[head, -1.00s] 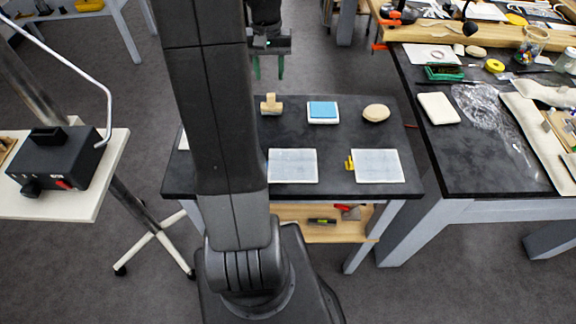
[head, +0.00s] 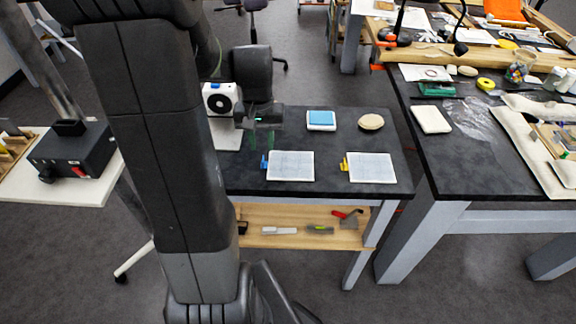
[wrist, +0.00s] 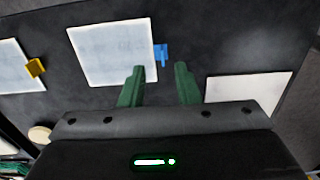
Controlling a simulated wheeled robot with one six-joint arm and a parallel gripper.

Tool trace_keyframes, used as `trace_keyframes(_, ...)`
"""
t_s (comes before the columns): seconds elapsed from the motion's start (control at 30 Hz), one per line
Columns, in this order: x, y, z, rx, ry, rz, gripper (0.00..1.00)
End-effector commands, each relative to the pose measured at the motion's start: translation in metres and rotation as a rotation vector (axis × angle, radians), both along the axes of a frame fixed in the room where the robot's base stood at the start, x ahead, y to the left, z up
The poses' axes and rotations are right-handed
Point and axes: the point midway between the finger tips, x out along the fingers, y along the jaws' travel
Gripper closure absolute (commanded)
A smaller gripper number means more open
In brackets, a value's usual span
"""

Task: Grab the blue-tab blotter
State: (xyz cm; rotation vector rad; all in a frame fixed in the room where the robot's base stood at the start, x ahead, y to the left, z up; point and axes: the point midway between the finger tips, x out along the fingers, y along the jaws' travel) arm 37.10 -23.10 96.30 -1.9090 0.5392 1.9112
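The blue-tab blotter is a pale square pad (head: 290,166) on the dark table, with its blue tab (head: 264,162) at its left edge. In the wrist view the pad (wrist: 112,50) lies upper left, and the blue tab (wrist: 160,53) sits just beyond the fingertips, roughly between them. My gripper (head: 261,142) is open and empty above the table, just behind the tab. Its two green fingers (wrist: 160,70) are spread apart in the wrist view. Contact with the tab does not show.
A second blotter (head: 370,168) with a yellow tab (head: 344,164) lies to the right. Behind are a white block with blue top (head: 321,120) and a round tan object (head: 371,122). A white device (head: 219,98) stands at the back left, with a white plate (wrist: 248,90) near the gripper.

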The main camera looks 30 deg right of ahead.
Motion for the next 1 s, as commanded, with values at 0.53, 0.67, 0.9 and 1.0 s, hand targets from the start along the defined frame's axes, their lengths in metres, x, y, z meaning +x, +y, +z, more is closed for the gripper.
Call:
trace_keyframes(0.53,0.009,-0.002,-0.053,0.002,0.003,0.001,0.71)
trace_keyframes(0.67,0.009,-0.002,-0.06,0.0,0.0,0.0,0.71)
trace_keyframes(0.9,0.009,-0.002,-0.061,-0.001,-0.002,0.0,0.75)
trace_keyframes(1.0,0.009,-0.002,-0.061,-0.001,-0.001,0.0,0.94)
